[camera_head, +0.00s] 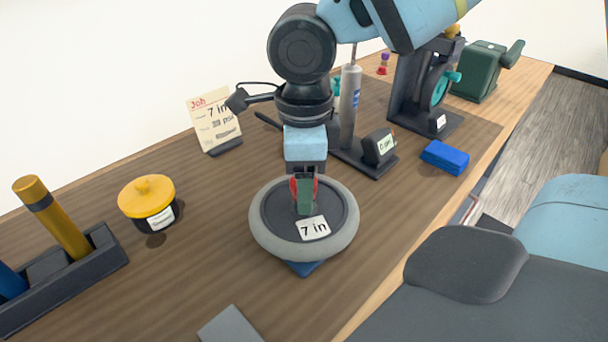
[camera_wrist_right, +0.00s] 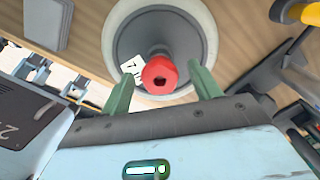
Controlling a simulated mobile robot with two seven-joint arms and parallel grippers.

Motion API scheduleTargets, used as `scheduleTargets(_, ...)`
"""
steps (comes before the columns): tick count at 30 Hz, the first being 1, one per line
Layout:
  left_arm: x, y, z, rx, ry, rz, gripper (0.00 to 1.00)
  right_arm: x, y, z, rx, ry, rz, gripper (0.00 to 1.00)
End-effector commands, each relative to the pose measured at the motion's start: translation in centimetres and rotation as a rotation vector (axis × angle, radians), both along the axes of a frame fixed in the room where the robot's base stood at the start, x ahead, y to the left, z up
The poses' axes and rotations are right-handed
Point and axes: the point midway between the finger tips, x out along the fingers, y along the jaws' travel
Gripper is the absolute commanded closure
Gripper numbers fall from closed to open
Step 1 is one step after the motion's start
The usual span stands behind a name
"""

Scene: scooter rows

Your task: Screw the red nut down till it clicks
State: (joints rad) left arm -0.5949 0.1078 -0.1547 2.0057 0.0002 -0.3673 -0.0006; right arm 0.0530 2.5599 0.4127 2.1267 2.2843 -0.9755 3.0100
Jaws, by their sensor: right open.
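The red nut (camera_wrist_right: 160,76) sits around the middle of a wheel with a grey tyre (camera_head: 262,237) and a "7 in" label, lying flat on a blue stand (camera_head: 303,268). In the wrist view I look down on the nut, with a dark hole in its top. My right gripper (camera_head: 305,210) points down at the wheel hub, its green fingers open on either side of the nut (camera_wrist_right: 165,90). In the wrist view a gap shows between nut and fingers. In the head view a finger hides most of the nut. My left gripper is not in view.
A pump (camera_head: 350,105) with a gauge (camera_head: 380,147) stands behind the wheel, and a blue block (camera_head: 445,157) lies to the right. A yellow-lidded pot (camera_head: 147,200), a tool tray (camera_head: 105,254) and a job card (camera_head: 213,118) are at left. Bare wood lies between pot and wheel.

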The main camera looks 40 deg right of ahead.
Motion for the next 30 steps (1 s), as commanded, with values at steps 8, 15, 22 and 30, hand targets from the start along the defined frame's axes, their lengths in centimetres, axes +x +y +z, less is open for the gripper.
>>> scheduleTargets(8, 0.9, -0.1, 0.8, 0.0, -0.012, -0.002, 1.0, 0.1, 0.0, 0.8, 0.0, -0.005, 0.0, 0.38)
scheduleTargets(15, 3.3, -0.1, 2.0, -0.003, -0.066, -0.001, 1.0, 0.1, 0.0, 5.3, 0.001, -0.006, -0.002, 0.38)
scheduleTargets(22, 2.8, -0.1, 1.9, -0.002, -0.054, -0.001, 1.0, 0.0, 0.0, 7.5, 0.001, -0.002, -0.001, 0.38)
scheduleTargets(30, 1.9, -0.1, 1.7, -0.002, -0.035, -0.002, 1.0, 0.0, 0.0, 7.8, 0.0, 0.0, 0.0, 0.38)
